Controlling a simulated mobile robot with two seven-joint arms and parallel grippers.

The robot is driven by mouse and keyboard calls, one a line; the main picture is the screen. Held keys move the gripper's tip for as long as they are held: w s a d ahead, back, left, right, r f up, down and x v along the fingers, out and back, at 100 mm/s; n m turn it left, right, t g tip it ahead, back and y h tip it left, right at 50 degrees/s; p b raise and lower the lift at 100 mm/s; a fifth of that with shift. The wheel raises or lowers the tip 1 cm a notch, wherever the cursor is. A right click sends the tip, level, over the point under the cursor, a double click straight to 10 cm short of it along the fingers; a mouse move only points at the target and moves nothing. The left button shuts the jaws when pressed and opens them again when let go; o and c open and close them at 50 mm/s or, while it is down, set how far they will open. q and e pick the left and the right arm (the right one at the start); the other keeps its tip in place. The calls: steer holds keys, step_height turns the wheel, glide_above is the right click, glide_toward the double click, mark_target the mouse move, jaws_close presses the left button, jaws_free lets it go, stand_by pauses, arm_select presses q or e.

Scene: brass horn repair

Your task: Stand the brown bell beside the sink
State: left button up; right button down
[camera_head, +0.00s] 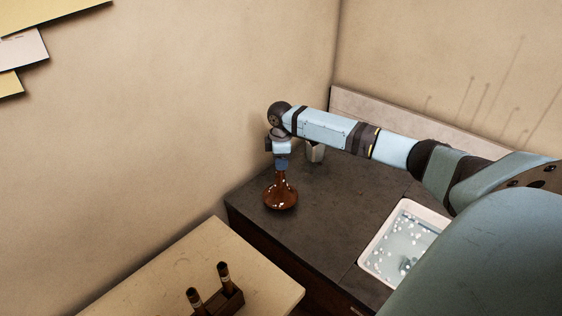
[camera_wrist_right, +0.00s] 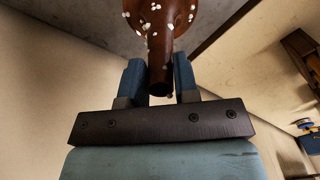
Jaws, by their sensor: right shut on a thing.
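The brown bell (camera_head: 281,197) is upright with its wide flare down, over the dark counter to the left of the sink. My right gripper (camera_head: 281,165) points down and is shut on the bell's narrow neck. In the right wrist view the bell (camera_wrist_right: 158,45) sits between the two blue fingers (camera_wrist_right: 159,85), with white suds on it. I cannot tell whether the rim touches the counter. The sink (camera_head: 372,260) is a pale basin of water with white foam, partly hidden by my right arm. My left gripper is not in view.
The dark counter (camera_head: 325,215) is bare between the bell and the sink. A grey metal cup (camera_head: 316,152) stands behind my right gripper, near the back wall. A pale table (camera_head: 160,275) at the front holds a wooden rack (camera_head: 222,302) with two upright handled tools.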

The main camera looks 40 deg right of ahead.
mark_target(280, 178)
arm_select(q)
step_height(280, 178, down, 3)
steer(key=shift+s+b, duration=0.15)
steer(key=shift+b, duration=0.8)
arm_select(e)
step_height(280, 178, down, 3)
steer(key=shift+r, duration=0.1)
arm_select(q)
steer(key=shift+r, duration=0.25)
arm_select(e)
steer(key=shift+r, duration=0.15)
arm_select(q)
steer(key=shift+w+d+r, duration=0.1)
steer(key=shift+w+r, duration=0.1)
arm_select(e)
steer(key=c, duration=0.9)
jaws_free()
steer(key=shift+f, duration=0.2)
steer(key=shift+o, duration=0.2)
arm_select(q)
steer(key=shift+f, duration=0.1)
arm_select(e)
steer(key=shift+r, duration=0.1)
